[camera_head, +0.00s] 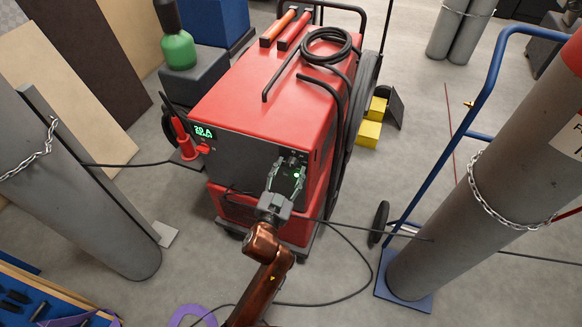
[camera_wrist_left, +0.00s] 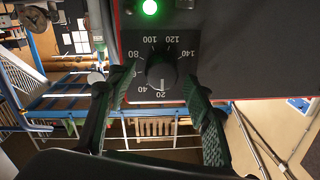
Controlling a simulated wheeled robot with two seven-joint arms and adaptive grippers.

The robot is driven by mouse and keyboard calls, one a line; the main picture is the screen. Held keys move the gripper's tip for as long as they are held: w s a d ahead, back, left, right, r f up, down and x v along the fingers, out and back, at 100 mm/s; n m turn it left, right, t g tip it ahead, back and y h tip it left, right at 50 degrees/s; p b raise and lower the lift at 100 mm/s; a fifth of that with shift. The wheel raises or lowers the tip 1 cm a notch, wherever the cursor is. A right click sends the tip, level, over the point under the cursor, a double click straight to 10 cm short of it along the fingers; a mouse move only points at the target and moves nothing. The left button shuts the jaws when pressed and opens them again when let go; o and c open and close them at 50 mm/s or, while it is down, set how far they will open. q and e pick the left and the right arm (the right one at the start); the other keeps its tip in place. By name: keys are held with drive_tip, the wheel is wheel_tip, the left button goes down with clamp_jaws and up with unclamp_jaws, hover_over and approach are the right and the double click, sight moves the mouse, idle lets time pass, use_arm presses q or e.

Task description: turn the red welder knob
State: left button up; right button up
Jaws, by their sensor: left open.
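The red welder (camera_head: 270,85) stands in the middle of the head view, its dark front panel facing me. In the left wrist view its black round knob (camera_wrist_left: 160,73) sits on a dial plate marked from 20 to 140. The knob's white mark points down, near the 20. A small display (camera_head: 203,131) on the panel glows green and seems to read 20 A. My left gripper (camera_head: 286,172) is at the panel's right part and hides the knob in the head view. In the left wrist view its open fingers (camera_wrist_left: 158,80) flank the knob, with gaps on both sides.
A green light (camera_wrist_left: 149,7) glows above the dial. A grey gas cylinder on a blue trolley (camera_head: 388,270) stands at the right, another large cylinder (camera_head: 85,185) at the left. Cables cross the floor.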

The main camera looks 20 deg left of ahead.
use_arm(q)
drive_tip(key=shift+w, duration=0.65)
use_arm(e)
drive_tip(key=shift+w+r, duration=0.2)
drive_tip(key=shift+w, duration=0.15)
use_arm(q)
drive_tip(key=shift+c, duration=0.7)
drive_tip(key=c, duration=1)
